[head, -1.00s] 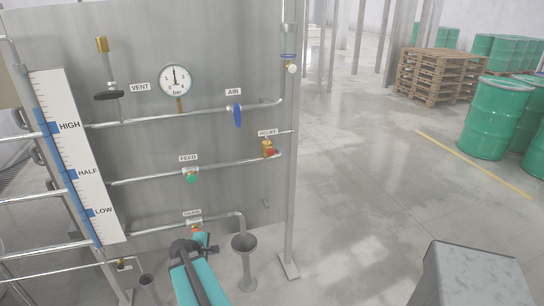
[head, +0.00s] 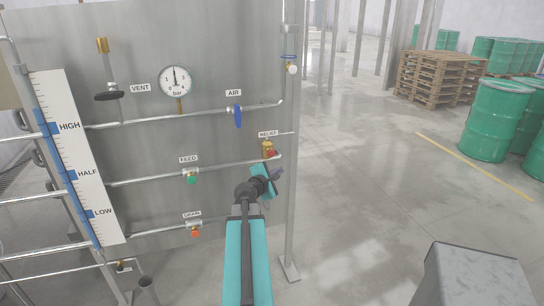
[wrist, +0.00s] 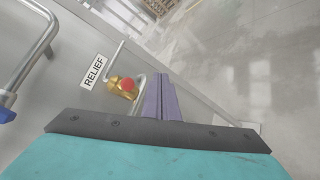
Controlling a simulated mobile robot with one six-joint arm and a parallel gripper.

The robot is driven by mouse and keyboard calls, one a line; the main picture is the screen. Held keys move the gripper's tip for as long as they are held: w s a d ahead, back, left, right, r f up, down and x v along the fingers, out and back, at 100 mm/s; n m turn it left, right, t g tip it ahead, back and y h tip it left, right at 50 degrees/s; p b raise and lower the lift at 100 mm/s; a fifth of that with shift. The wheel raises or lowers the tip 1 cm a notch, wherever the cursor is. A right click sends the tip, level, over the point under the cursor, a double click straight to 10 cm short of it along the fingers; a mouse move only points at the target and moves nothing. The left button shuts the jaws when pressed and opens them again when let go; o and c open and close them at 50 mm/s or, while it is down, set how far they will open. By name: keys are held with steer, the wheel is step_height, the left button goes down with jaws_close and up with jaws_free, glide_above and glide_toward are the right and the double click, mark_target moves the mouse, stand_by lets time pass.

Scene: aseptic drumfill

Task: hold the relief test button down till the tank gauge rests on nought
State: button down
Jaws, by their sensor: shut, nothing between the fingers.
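The relief valve (head: 268,146) is a brass body with a red button (head: 271,153), on the pipe under the RELIEF label at the panel's right edge. My gripper (head: 277,174) is shut and empty, just below and right of the button. In the wrist view its purple fingers (wrist: 157,98) lie right of the button, apart from it in the picture. The tank gauge (head: 175,81), marked in bar, has its needle pointing straight up, near mid-scale, not at 0.
The FEED valve (head: 191,178), the DRAIN valve (head: 195,232) and the blue AIR handle (head: 238,116) sit on nearby pipes. An upright post (head: 290,220) stands at the panel's right edge. Open floor lies to the right, with green drums (head: 495,120) and pallets (head: 440,75) beyond.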

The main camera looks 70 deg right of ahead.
mark_target(271, 152)
steer(key=shift+s+d+r, duration=0.2)
steer(key=shift+s+r, duration=0.15)
steer(key=shift+r, duration=0.05)
steer(key=shift+w+d, duration=0.15)
steer(key=w+d, duration=0.5)
steer(key=d, duration=0.1)
steer(key=shift+w+d, duration=0.15)
steer(key=shift+d, duration=0.15)
stand_by(0.4)
steer(key=shift+w+d+f, duration=0.1)
steer(key=shift+w, duration=0.05)
stand_by(1.9)
steer(key=shift+w+d, duration=0.2)
steer(key=shift+w+d, duration=0.35)
steer(key=shift+d, duration=0.05)
stand_by(3.5)
